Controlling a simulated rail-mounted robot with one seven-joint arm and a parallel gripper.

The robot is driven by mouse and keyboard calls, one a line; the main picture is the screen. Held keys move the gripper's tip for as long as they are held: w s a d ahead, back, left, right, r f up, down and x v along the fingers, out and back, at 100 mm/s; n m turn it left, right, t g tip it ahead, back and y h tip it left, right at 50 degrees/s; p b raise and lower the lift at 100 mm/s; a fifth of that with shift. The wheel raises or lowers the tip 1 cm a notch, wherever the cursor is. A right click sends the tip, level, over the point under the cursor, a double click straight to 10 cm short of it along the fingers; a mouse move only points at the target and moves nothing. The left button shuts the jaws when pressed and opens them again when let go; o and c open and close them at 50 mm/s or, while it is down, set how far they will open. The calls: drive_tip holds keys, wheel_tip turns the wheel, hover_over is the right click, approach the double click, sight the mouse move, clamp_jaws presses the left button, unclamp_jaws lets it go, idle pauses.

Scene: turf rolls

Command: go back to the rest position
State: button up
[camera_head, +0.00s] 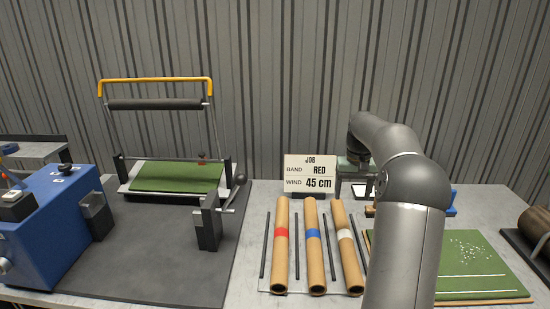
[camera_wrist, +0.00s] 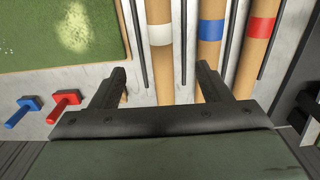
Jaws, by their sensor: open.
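My gripper (camera_wrist: 163,82) is open in the wrist view, with nothing between its two dark fingers. The tubes lie side by side on the bench: one with a red band (camera_head: 282,233), one with a blue band (camera_head: 313,233), and one with a white band (camera_head: 344,234). They also show in the wrist view, white-banded (camera_wrist: 161,35), blue-banded (camera_wrist: 210,28) and red-banded (camera_wrist: 262,26).
A sign (camera_head: 310,173) reads JOB, BAND RED, WIND 45 cm. A winding frame with green turf (camera_head: 176,177) and a blue machine (camera_head: 55,225) stand left. A green turf board (camera_head: 470,262) lies right. Blue (camera_wrist: 22,112) and red (camera_wrist: 64,105) handled pieces lie beside the board.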

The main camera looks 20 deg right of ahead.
drive_tip(key=s+a+r+n, duration=0.1)
drive_tip(key=s+a, duration=0.3)
drive_tip(key=a, duration=0.7)
drive_tip(key=s+a+r+n, duration=0.15)
drive_tip(key=s+a, duration=0.25)
drive_tip(key=a, duration=0.6)
drive_tip(key=s+a+f+n, duration=0.1)
drive_tip(key=s+a+f, duration=0.2)
drive_tip(key=s+a, duration=0.3)
drive_tip(key=s+a+f+n, duration=0.1)
drive_tip(key=s+a+f, duration=0.3)
drive_tip(key=s, duration=1.1)
drive_tip(key=a, duration=0.3)
drive_tip(key=shift+s+f+t, duration=0.15)
drive_tip(key=shift+f+t, duration=0.15)
